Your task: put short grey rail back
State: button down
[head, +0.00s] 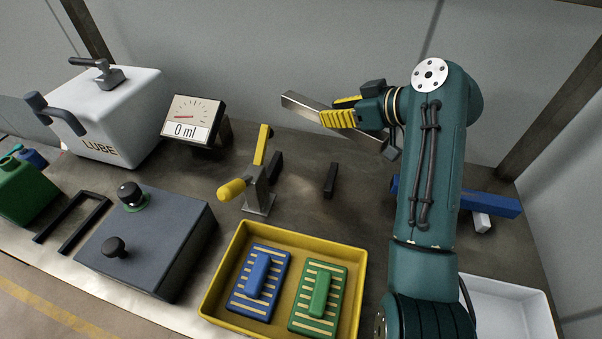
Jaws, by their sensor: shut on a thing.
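A grey metal rail (302,106) is held in the air above the back of the bench. My gripper (343,112) has yellow finger pads and is shut on the rail. The rail's left end sticks out beyond the fingers, tilted in the picture. The fingers and wrist hide its middle, and a grey piece shows below the wrist. A blue rail (506,205) lies at the right, partly behind my arm. A small white block (482,222) shows beside it.
A black upright block (331,180) stands mid-bench, near a yellow-handled lever clamp (258,186). A yellow tray (222,292) holds a blue and a green grooved block. A gauge (193,120), white LUBE box (130,113) and dark control box (150,245) stand left. A white bin (535,305) is front right.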

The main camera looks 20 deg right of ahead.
jog(key=a+f+n+g+y, duration=0.1)
jog(key=a+f, duration=0.1)
jog(key=s+a+f+n+g+y, duration=0.1)
jog(key=a+f+n, duration=0.1)
jog(key=a+f, duration=0.1)
jog(key=a+f+n+g+y, duration=0.1)
jog(key=a+f+n+y, duration=0.1)
jog(key=f, duration=0.1)
jog(key=shift+s+a+b, duration=0.3)
jog(key=shift+s+b, duration=0.1)
jog(key=shift+f, duration=0.1)
jog(key=shift+f+b, duration=0.3)
jog(key=c, duration=0.9)
grip_release()
jog(key=shift+f, duration=0.1)
